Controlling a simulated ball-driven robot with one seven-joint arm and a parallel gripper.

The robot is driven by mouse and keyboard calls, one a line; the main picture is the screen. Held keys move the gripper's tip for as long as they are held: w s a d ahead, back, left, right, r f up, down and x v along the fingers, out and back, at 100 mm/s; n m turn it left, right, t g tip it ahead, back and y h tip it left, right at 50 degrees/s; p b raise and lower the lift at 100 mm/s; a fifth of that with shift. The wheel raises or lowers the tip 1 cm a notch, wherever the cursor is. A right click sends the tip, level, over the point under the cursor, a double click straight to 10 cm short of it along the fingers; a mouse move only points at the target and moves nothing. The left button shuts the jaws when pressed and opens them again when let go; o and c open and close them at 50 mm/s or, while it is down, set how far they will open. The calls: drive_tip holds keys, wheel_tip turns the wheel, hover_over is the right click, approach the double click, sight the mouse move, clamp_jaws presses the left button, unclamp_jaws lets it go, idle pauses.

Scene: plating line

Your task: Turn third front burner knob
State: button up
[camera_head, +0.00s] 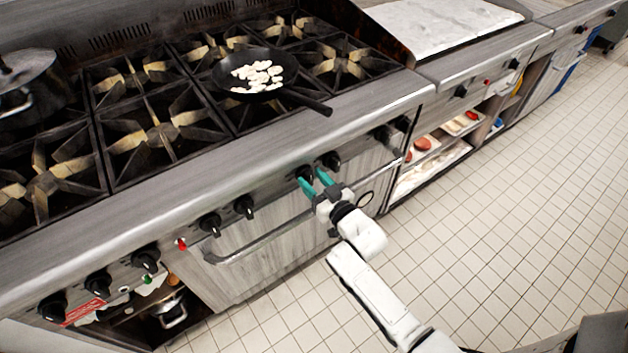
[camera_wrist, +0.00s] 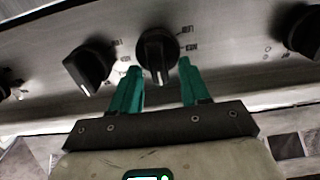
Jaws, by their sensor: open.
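A row of black burner knobs runs along the stove's front panel. My gripper (camera_head: 312,175), with teal fingers, is open in front of one of a close pair, the left knob of the pair (camera_head: 305,173). In the wrist view, a round black knob (camera_wrist: 157,50) shows between and just beyond the fingertips (camera_wrist: 160,70), with a visible gap on each side. Its grip bar is upright in that view. A neighbouring knob (camera_wrist: 90,66) is to the left, its bar tilted. I cannot tell how deep the fingertips reach beside the knob.
A black pan (camera_head: 225,78) with pale pieces sits on the stove, its handle (camera_head: 308,103) reaching over the front edge. An oven door handle (camera_head: 250,243) lies below the knobs. Another knob (camera_head: 331,159) is close on the right. The tiled floor (camera_head: 500,200) is clear.

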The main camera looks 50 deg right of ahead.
drive_tip(key=shift+c, duration=0.2)
clamp_jaws()
drive_tip(key=shift+f+n, duration=0.1)
drive_tip(key=shift+n, duration=0.2)
drive_tip(key=n+b, duration=0.3)
drive_tip(key=shift+a+f+n, duration=0.15)
drive_tip(key=shift+f+n, duration=0.05)
drive_tip(key=shift+n, duration=0.1)
drive_tip(key=n+b, duration=0.1)
drive_tip(key=n, duration=0.1)
drive_tip(key=n+b, duration=0.1)
drive_tip(key=n, duration=0.1)
drive_tip(key=shift+w+a+b, duration=0.1)
drive_tip(key=shift+a+b, duration=0.15)
drive_tip(key=shift+b, duration=0.05)
drive_tip(key=shift+n, duration=0.4)
drive_tip(key=shift+o, duration=0.2)
unclamp_jaws()
drive_tip(key=shift+r, duration=0.1)
